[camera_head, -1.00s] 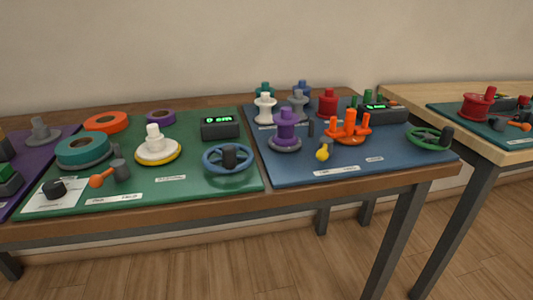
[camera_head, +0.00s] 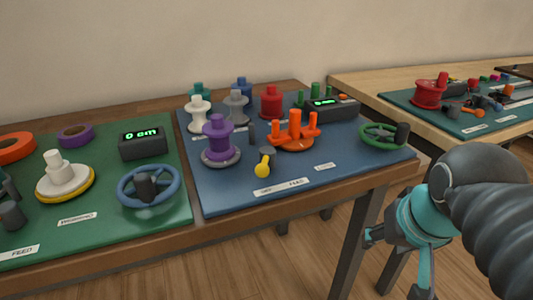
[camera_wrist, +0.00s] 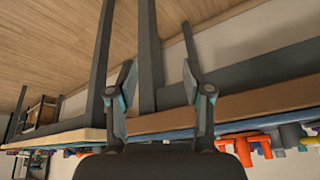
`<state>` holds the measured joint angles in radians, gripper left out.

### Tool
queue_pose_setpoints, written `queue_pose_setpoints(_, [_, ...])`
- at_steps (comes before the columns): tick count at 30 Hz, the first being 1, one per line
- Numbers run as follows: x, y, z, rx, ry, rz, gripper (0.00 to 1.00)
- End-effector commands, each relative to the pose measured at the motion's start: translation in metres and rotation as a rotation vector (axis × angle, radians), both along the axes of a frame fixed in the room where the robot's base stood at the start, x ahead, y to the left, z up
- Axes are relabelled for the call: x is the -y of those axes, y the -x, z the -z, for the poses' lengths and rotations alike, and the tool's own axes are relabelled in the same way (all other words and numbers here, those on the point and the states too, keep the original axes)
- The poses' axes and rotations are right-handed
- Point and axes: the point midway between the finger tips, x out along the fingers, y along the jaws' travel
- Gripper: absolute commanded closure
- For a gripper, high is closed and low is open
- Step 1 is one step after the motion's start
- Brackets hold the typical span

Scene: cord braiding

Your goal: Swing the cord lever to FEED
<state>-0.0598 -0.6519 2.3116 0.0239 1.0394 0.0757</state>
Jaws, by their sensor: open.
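A small lever with a yellow knob (camera_head: 262,170) stands on the blue board (camera_head: 225,200). Its knob points toward the board's front edge, above the left word of a label strip (camera_head: 282,187). The right word reads FEED; the left looks like OFF. My gripper (camera_head: 394,264) is at the lower right in the head view, in front of the table edge and well apart from the lever. In the wrist view my gripper (camera_wrist: 158,65) has its two fingers spread with nothing between them.
A purple spool (camera_head: 218,140) stands left of the lever and an orange three-post carrier (camera_head: 295,130) behind it to the right. A green handwheel (camera_head: 384,135) sits at the board's right. The strip in front of the lever is clear. A second table (camera_head: 450,140) stands right.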

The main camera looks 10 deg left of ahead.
Motion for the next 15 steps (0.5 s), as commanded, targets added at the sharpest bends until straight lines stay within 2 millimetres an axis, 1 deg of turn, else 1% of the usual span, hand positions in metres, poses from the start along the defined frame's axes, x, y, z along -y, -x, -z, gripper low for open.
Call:
queue_pose_setpoints(1, [-0.01,-0.012,-0.017,-0.018,-0.018,-0.005,0.5])
queue_pose_setpoints(6, [-0.047,-0.039,-0.076,-0.105,-0.082,0.0,0.5])
queue_pose_setpoints(10, [-0.078,-0.055,-0.117,-0.175,-0.12,-0.001,0.5])
queue_pose_setpoints(15, [-0.119,-0.068,-0.163,-0.268,-0.15,-0.009,0.5])
